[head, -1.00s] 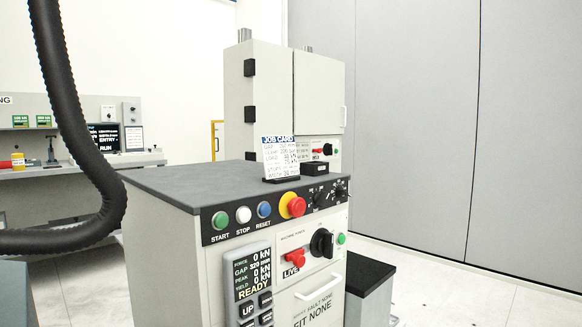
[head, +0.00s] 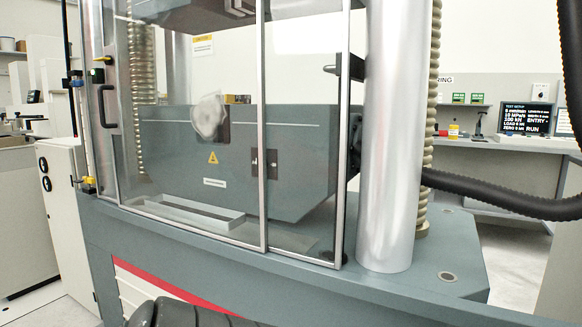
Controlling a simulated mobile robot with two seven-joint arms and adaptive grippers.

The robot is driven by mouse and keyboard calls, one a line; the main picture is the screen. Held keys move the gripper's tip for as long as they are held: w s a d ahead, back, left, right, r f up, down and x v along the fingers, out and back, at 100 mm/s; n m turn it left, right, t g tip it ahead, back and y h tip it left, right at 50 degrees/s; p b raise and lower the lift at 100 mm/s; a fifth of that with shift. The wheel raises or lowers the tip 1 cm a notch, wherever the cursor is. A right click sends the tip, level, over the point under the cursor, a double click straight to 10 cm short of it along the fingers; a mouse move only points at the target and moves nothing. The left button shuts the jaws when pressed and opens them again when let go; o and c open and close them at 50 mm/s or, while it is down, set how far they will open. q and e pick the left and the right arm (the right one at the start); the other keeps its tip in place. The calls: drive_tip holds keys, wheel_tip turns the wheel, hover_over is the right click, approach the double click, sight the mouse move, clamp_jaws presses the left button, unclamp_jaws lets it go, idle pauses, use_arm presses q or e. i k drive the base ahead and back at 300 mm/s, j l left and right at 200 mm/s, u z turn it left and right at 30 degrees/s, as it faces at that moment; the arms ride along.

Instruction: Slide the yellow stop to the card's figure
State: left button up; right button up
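A small yellow piece (head: 89,184) sits low on the upright rod at the left of the testing machine. A second, smaller yellow piece (head: 103,58) shows higher up near the same frame edge. I cannot tell for certain which is the yellow stop, and any scale figures are too small to read. The job card is not in this view now. Neither gripper is recognisable in the view.
The machine's clear guard door (head: 185,130) stands in front of a grey crosshead block (head: 300,160). A thick silver column (head: 391,130) stands to the right. A black hose (head: 500,198) crosses at right, before a bench with a test setup screen (head: 527,117).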

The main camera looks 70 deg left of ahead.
sight(90, 179)
drive_tip(key=k+u, duration=0.15)
drive_tip(key=u, duration=2.9)
drive_tip(key=l+u, duration=0.3)
drive_tip(key=k+l+u, duration=0.1)
drive_tip(key=l+u, duration=0.25)
drive_tip(key=i+j, duration=0.2)
drive_tip(key=j, duration=0.2)
drive_tip(key=i+j, duration=0.2)
drive_tip(key=j, duration=0.15)
drive_tip(key=i+j, duration=0.2)
drive_tip(key=j, duration=0.2)
